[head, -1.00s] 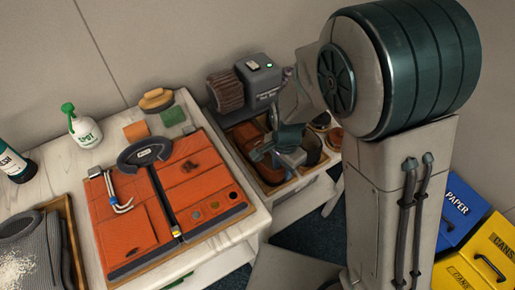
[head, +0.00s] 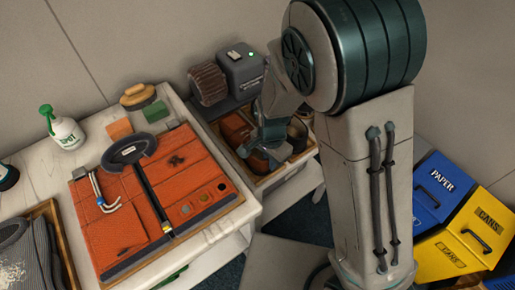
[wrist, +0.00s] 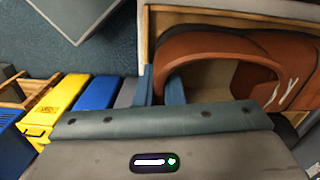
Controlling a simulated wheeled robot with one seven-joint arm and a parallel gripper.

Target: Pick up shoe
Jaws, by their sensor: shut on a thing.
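A brown shoe (head: 236,127) shows at the left part of the tray. I cannot tell whether it is the gripped one.
A grey machine with a brush roller (head: 208,84) stands behind the tray. A white bench (head: 222,236) to the left holds an orange tool mat (head: 120,225), a spray bottle (head: 64,130) and a brush (head: 146,96). Blue (head: 437,185) and yellow (head: 470,240) bins stand at right.

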